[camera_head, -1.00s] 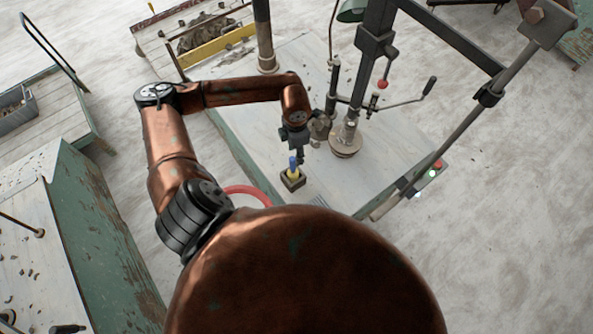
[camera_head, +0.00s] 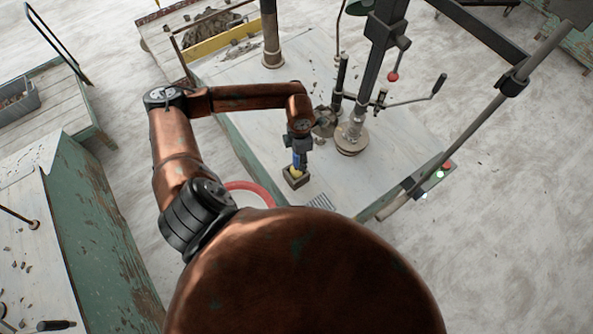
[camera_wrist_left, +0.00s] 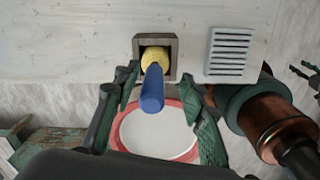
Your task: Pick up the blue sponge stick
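The blue sponge stick has a blue handle (camera_wrist_left: 152,92) and a yellow sponge (camera_wrist_left: 155,58). It stands sponge-down in a square dark holder (camera_wrist_left: 140,47) on the table. In the head view the handle (camera_head: 297,160) shows just under my left gripper (camera_head: 299,150). In the left wrist view my left gripper (camera_wrist_left: 158,112) is open, one finger on each side of the handle, with gaps showing. Dark finger-like parts (camera_wrist_left: 306,74) at the right edge of the wrist view look like my right gripper; their state is unclear.
A slotted grey plate (camera_wrist_left: 230,52) lies beside the holder. A red-rimmed bucket (camera_head: 248,189) stands below the table edge. A machine column with a round foot (camera_head: 350,139) stands right of my gripper. The pale tabletop (camera_head: 375,178) is clear nearer its right edge.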

